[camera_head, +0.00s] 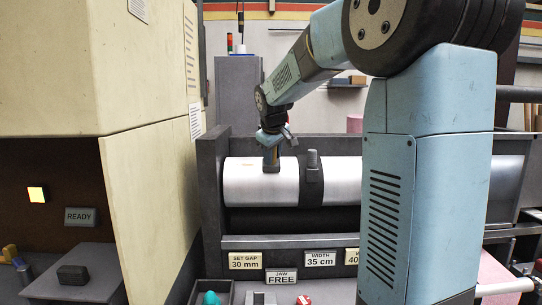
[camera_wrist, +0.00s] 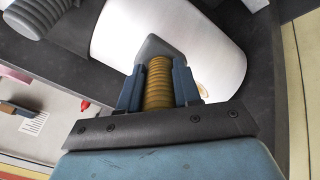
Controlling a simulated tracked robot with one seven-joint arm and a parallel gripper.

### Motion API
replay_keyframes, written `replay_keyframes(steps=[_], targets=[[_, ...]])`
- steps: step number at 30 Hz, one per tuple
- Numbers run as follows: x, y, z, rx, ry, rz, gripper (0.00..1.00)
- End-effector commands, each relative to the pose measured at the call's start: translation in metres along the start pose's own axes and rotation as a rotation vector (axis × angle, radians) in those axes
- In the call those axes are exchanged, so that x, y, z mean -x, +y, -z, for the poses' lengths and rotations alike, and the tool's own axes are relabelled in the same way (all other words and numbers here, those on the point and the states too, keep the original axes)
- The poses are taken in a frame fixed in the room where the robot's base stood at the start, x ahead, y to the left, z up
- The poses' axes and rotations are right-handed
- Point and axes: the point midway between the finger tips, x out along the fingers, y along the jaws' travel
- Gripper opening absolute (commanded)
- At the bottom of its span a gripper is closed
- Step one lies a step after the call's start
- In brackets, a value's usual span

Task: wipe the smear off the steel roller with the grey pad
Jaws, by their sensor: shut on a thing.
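The steel roller (camera_head: 245,190) lies across the machine between dark frame walls, and its bright surface fills the upper middle of the wrist view (camera_wrist: 222,62). My gripper (camera_head: 271,148) is above its left part. In the wrist view my gripper (camera_wrist: 158,88) is shut on the yellow ribbed handle (camera_wrist: 158,85) of the grey pad (camera_wrist: 157,47). The pad lies against the roller or very close to it; its underside is hidden.
A dark collar (camera_head: 312,185) wraps the roller right of the pad. The dark left frame wall (camera_head: 212,185) and cream cabinet (camera_head: 150,200) bound the left side. Below are signs, a tray with a teal object (camera_head: 210,298), and a red object (camera_head: 303,300).

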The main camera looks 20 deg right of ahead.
Motion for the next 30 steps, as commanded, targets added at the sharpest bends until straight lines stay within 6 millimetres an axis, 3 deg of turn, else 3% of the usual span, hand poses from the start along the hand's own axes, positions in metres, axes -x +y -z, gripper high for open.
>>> replay_keyframes(steps=[18, 30], targets=[[-0.003, 0.024, -0.025, -0.002, -0.003, 0.000, 0.00], [0.000, 0.026, -0.026, -0.003, -0.003, -0.001, 0.00]])
